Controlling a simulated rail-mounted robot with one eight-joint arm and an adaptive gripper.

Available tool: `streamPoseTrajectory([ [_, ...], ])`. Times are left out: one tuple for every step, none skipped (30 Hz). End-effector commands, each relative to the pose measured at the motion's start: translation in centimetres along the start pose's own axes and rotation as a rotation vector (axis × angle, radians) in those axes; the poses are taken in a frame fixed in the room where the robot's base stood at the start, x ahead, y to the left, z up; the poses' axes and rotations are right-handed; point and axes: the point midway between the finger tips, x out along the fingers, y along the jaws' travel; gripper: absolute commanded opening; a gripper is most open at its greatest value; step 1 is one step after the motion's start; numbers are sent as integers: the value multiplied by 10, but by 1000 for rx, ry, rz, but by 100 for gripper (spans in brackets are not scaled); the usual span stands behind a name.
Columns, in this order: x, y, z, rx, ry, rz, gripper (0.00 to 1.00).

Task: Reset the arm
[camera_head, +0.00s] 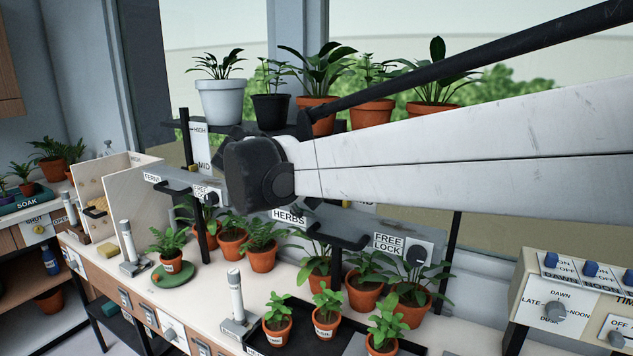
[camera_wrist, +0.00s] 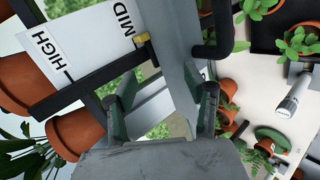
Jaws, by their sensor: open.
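My gripper (camera_wrist: 165,95) shows in the wrist view with its two dark green-grey fingers spread apart. It is open, and I see nothing held between the fingers. Beyond them are a grey rail (camera_wrist: 180,65) and a white panel lettered HIGH and MID (camera_wrist: 88,48); I cannot tell the exact gap. In the head view my pale arm reaches in from the right, and its dark wrist end hangs in front of the plant shelves. The fingers are hidden there.
An upper shelf (camera_head: 172,124) carries several potted plants close behind my arm. A HERBS rail (camera_head: 290,214) and a FREE/LOCK plate (camera_head: 388,243) lie below. The bench (camera_head: 205,303) holds several pots, a green saucer (camera_head: 174,278) and upright handles. A control box (camera_head: 540,300) stands at right.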

Motion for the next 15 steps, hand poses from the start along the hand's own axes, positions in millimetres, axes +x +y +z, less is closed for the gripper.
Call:
streamPoseTrajectory([
  [0, 6, 20, 27, -5, -24, 48],
  [0, 8, 30, 44, -5, -41, 48],
  [1, 10, 45, 68, -7, -62, 48],
  [0, 10, 56, 86, -7, -79, 48],
  [0, 11, 68, 106, -8, -96, 48],
  [-1, 12, 83, 132, -8, -119, 48],
  [-1, 12, 94, 152, -9, -135, 48],
  [-2, 12, 105, 172, -9, -151, 48],
  [-3, 11, 120, 200, -8, -173, 48],
  [-4, 10, 130, 221, -8, -189, 48],
  [-6, 9, 141, 243, -9, -203, 48],
  [-7, 7, 154, 271, -8, -223, 48],
  [-9, 5, 164, 294, -7, -238, 48],
  [-11, 3, 175, 316, -7, -253, 48],
  [-13, 0, 189, 346, -6, -273, 48],
])
